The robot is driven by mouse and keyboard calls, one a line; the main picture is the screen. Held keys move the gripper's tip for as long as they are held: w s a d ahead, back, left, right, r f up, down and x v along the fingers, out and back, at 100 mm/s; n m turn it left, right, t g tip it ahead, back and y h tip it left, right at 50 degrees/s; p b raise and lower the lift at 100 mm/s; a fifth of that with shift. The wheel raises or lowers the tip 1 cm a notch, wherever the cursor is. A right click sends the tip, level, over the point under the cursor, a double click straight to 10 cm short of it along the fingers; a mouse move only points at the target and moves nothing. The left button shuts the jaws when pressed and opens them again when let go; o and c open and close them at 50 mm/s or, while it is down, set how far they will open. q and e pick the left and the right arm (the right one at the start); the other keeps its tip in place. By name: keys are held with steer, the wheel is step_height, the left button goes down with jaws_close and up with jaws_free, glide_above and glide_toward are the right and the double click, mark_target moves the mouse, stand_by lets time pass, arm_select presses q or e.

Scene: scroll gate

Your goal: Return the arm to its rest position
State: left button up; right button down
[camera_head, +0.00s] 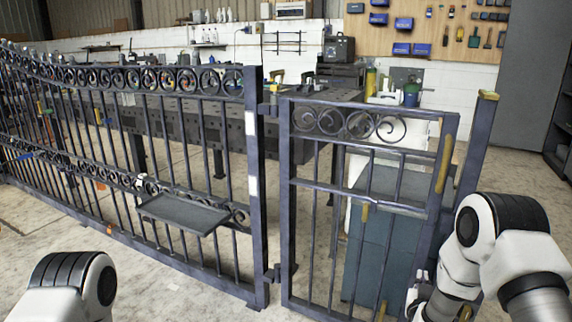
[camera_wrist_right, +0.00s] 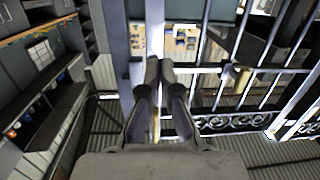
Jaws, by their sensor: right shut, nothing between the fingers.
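My right arm (camera_head: 480,250) comes in at the lower right of the head view, beside the free edge of the small scroll gate (camera_head: 300,190). In the right wrist view my right gripper (camera_wrist_right: 160,68) is shut and empty, its two dark fingers together. The fingertips overlap a pale upright bar of the gate (camera_wrist_right: 155,30) in that view; I cannot tell whether they touch it. Part of my left arm (camera_head: 70,290) shows at the lower left of the head view; its gripper is out of view.
A long fence panel (camera_head: 258,170) with a small dark shelf (camera_head: 183,213) stands left of the gate. A post (camera_head: 478,140) stands at the right. Behind are a workbench (camera_head: 200,122) and a teal cabinet (camera_head: 380,250). Concrete floor shows in front of the fence.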

steer(key=s+a+f+n+g+y, duration=0.25)
steer(key=s+a+f, duration=0.25)
steer(key=s+f, duration=0.5)
steer(key=s+a+f+n+g+y, duration=0.1)
steer(key=s+a+f+g+y, duration=0.2)
steer(key=s, duration=0.6)
steer(key=s+a+f+g+y, duration=0.1)
steer(key=s+a+f+g, duration=0.3)
steer(key=s, duration=0.5)
steer(key=s+a+f+n+g+y, duration=0.1)
steer(key=s+a+f+g, duration=0.1)
steer(key=s+f+g, duration=0.5)
steer(key=s+r+p, duration=0.2)
steer(key=r+p, duration=1.1)
steer(key=r, duration=0.1)
steer(key=s+r+t+p, duration=0.1)
steer(key=s+r+p, duration=0.1)
steer(key=r+p, duration=1.1)
steer(key=shift+a+r, duration=0.3)
steer(key=shift+r, duration=0.15)
steer(key=shift+t+y, duration=0.25)
